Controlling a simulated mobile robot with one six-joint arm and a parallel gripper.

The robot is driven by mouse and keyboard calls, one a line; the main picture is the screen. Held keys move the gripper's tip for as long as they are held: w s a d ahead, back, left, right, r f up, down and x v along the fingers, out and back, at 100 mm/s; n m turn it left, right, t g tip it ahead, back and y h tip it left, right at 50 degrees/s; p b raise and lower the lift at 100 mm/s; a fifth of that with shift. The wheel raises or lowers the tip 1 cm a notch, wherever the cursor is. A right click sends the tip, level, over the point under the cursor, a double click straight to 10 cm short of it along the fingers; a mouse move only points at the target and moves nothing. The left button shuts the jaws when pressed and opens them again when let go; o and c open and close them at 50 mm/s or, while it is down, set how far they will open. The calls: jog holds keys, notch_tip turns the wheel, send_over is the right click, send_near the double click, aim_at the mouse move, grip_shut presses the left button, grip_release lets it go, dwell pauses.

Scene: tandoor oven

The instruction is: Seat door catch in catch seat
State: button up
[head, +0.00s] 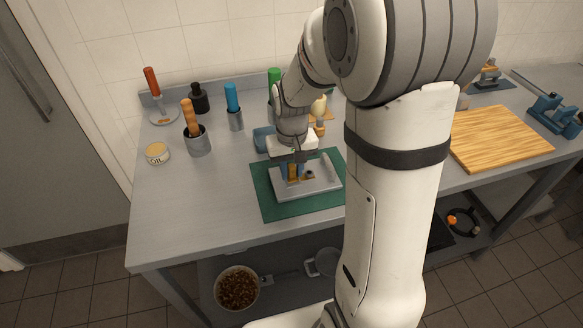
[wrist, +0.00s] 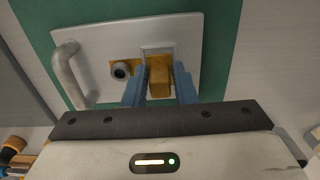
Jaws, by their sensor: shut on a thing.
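My gripper (wrist: 161,88) points down over a grey door plate (head: 318,184) with a bar handle (wrist: 70,75). The plate lies on a green mat (head: 267,203). The blue fingers are shut on a brass-coloured block, the door catch (wrist: 159,80). In the wrist view the catch is in front of a pale rectangular recess (wrist: 157,48), which looks like the catch seat, with brass showing beside it. Whether the catch is inside the seat or just above it I cannot tell. A round dark-centred knob (wrist: 121,70) is left of the catch.
A wooden board (head: 497,137) and a blue vise (head: 550,114) are at the right.

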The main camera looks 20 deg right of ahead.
jog(key=shift+f+b, duration=0.35)
jog(key=shift+f, duration=0.15)
jog(key=o, duration=1.1)
jog(key=shift+r, duration=0.1)
jog(key=shift+r+p, duration=3)
jog(key=shift+r, duration=0.95)
